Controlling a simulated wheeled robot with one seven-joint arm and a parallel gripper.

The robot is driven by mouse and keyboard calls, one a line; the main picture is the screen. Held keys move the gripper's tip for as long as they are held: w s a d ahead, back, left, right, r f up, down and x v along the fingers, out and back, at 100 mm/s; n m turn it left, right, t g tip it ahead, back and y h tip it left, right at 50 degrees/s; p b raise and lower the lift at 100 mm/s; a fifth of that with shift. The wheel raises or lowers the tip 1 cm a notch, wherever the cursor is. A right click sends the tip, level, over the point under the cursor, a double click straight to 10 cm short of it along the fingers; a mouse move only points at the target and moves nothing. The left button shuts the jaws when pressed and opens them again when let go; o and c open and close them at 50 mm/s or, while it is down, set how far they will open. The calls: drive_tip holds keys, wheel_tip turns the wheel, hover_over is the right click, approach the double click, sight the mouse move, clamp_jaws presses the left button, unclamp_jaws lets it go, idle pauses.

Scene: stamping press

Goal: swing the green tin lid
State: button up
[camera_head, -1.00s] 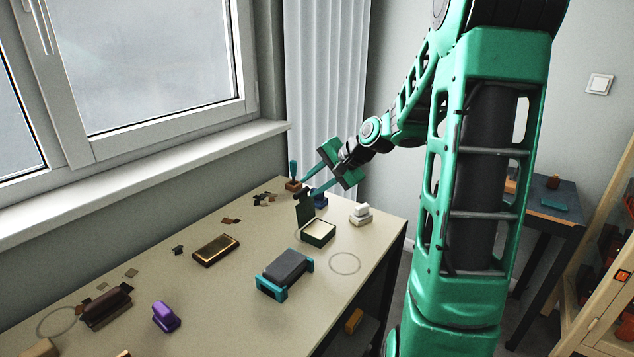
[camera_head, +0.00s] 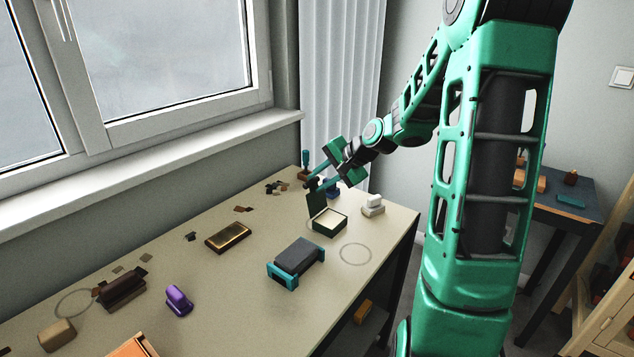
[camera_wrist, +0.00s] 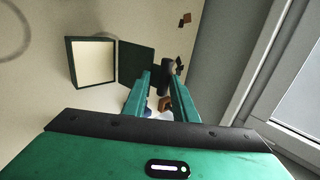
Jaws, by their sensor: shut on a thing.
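The green tin (camera_head: 329,233) stands on the table with its pale inside showing. Its dark green lid (camera_head: 318,206) is raised at the tin's far side, well open. In the wrist view the tin (camera_wrist: 72,66) and the lid (camera_wrist: 136,62) lie side by side, left of my fingers. My gripper (camera_head: 316,182) is at the lid's top edge, shut on the lid's dark tab. In the wrist view the dark tab (camera_wrist: 164,76) shows between the fingertips. The fingers partly hide the grip.
A white stamp block (camera_head: 373,204) stands right of the tin. A dark pad in a teal holder (camera_head: 295,260), a gold case (camera_head: 228,237) and a purple block (camera_head: 178,301) lie nearer. A handled tool (camera_head: 305,168) stands behind my gripper. Bare tabletop surrounds the tin's near side.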

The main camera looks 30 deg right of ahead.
drive_tip(key=shift+s+d, duration=0.2)
drive_tip(key=shift+s, duration=0.9)
drive_tip(key=shift+c, duration=0.7)
drive_tip(key=shift+s+d+f, duration=0.1)
drive_tip(key=shift+s+d, duration=0.15)
drive_tip(key=shift+s, duration=0.4)
drive_tip(key=shift+s+d, duration=0.2)
drive_tip(key=shift+s, duration=0.4)
clamp_jaws()
drive_tip(key=shift+s+d+f, duration=0.2)
drive_tip(key=shift+s+d, duration=0.05)
drive_tip(key=shift+s, duration=0.25)
drive_tip(key=shift+s+d+f, duration=0.15)
drive_tip(key=shift+s+d, duration=0.05)
drive_tip(key=shift+s, duration=0.3)
drive_tip(key=shift+s+d+f, duration=0.2)
drive_tip(key=shift+s+f, duration=0.15)
drive_tip(key=shift+s, duration=0.1)
drive_tip(key=shift+s+d+f, duration=0.2)
drive_tip(key=shift+s+f, duration=0.1)
drive_tip(key=shift+s, duration=0.15)
